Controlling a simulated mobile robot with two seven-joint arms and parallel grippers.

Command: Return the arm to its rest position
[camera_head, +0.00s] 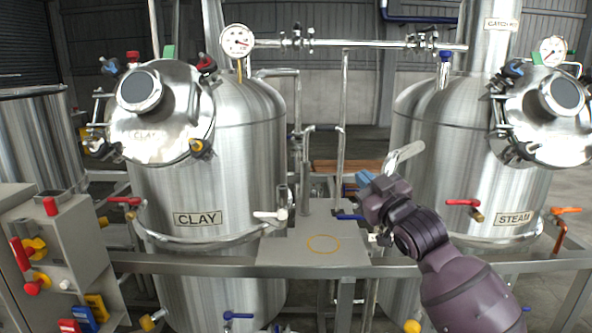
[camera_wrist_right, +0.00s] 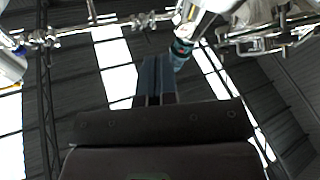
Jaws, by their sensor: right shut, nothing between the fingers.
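My right arm (camera_head: 440,255) comes in from the lower right of the head view and is raised in front of the gap between the two steel tanks. My right gripper (camera_head: 364,179) is at its upper end, shut and empty, with the fingers toward the upper left. In the right wrist view the shut fingers (camera_wrist_right: 154,82) point up toward the roof, with nothing between them. My left arm and gripper are not in view.
The CLAY tank (camera_head: 200,185) stands left and the STEAM tank (camera_head: 455,150) right, near my arm. A grey plate (camera_head: 280,250) with a yellow ring lies below the gripper. A metal rail (camera_head: 200,264) crosses in front. A control panel (camera_head: 60,250) stands lower left.

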